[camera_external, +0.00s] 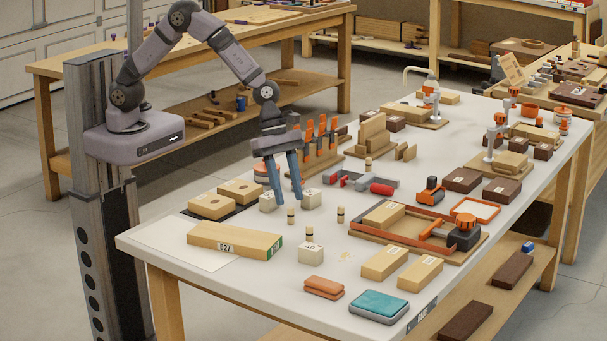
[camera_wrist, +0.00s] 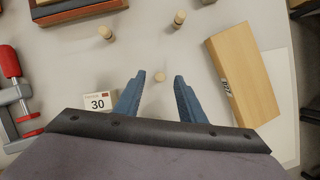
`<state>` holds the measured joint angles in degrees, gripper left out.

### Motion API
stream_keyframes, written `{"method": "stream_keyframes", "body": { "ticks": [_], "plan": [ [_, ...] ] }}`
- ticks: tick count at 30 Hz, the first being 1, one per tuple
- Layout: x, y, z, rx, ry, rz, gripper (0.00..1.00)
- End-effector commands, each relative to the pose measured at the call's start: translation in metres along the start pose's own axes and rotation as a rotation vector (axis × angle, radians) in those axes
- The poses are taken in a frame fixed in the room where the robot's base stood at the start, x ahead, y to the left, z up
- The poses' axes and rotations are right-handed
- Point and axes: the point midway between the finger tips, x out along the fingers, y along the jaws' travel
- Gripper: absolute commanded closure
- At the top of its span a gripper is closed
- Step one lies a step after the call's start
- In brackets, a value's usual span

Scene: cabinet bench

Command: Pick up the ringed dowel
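My gripper (camera_external: 287,198) is open, its blue fingers pointing down above the bench, with nothing held. Three small pale dowels with dark bands stand upright nearby: a near dowel (camera_external: 290,216), a right dowel (camera_external: 340,215) and a front dowel (camera_external: 309,236). In the wrist view, the near dowel (camera_wrist: 160,77) shows end-on, just beyond the gap between my fingertips (camera_wrist: 158,78). The other two, the right dowel (camera_wrist: 105,32) and front dowel (camera_wrist: 180,17), stand farther off. I cannot tell which is the ringed one.
A white cube marked 30 (camera_wrist: 98,102) is close beside one finger. Another white cube (camera_external: 311,254) and a long wooden block (camera_external: 225,240) stand in front. A red-handled clamp (camera_external: 365,183) and a wooden tray (camera_external: 455,252) lie right. Bare bench surrounds the dowels.

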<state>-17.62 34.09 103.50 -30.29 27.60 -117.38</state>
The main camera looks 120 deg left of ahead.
Motion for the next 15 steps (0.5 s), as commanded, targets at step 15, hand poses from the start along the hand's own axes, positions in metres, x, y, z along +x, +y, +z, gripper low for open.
{"method": "stream_keyframes", "body": {
  "ticks": [15],
  "plan": [
    [0.046, -0.001, -0.004, 0.002, 0.001, 0.001, 0.64]
  ]
}}
